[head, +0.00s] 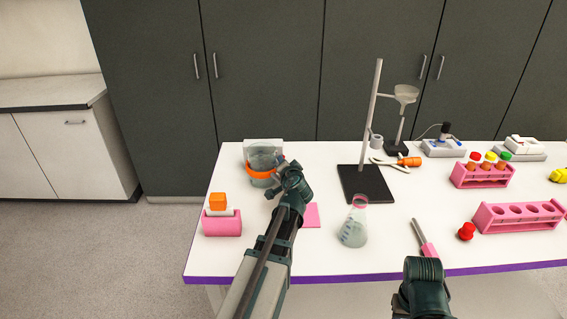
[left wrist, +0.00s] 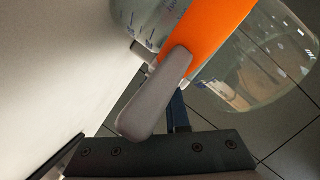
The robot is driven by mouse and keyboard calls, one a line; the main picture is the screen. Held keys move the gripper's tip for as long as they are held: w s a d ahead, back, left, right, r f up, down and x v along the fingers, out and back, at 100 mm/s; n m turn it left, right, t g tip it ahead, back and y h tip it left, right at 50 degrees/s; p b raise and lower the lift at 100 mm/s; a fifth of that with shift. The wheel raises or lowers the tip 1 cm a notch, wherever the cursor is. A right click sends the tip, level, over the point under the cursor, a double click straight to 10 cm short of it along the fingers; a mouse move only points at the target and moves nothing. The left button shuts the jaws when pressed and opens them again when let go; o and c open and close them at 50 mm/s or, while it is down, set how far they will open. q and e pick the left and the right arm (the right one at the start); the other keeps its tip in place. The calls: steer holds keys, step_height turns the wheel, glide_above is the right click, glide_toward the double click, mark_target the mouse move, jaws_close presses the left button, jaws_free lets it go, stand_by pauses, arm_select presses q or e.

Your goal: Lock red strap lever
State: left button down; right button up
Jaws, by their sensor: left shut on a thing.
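A clear glass vessel (head: 264,155) with an orange-red strap (head: 259,174) around it stands at the back left of the white table. In the left wrist view the strap (left wrist: 212,38) wraps the glass vessel (left wrist: 272,75), and a grey lever (left wrist: 157,92) sticks out from it. My left gripper (head: 283,168) is at the front right of the vessel, shut on the lever, whose grip point is largely hidden. The lever is too small to make out in the head view. My right gripper (head: 424,272) shows at the lower right, away from the vessel; its jaws are not clear.
A pink holder (head: 222,226) with an orange-topped item is left of my left arm. A conical flask (head: 354,222) and a stand with a black base (head: 365,184) are to the right. Pink tube racks (head: 516,216) are farther right.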

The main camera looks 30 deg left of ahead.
arm_select(q)
steer(key=shift+n+g+y, duration=0.4)
steer(key=c, duration=1.2)
jaws_free()
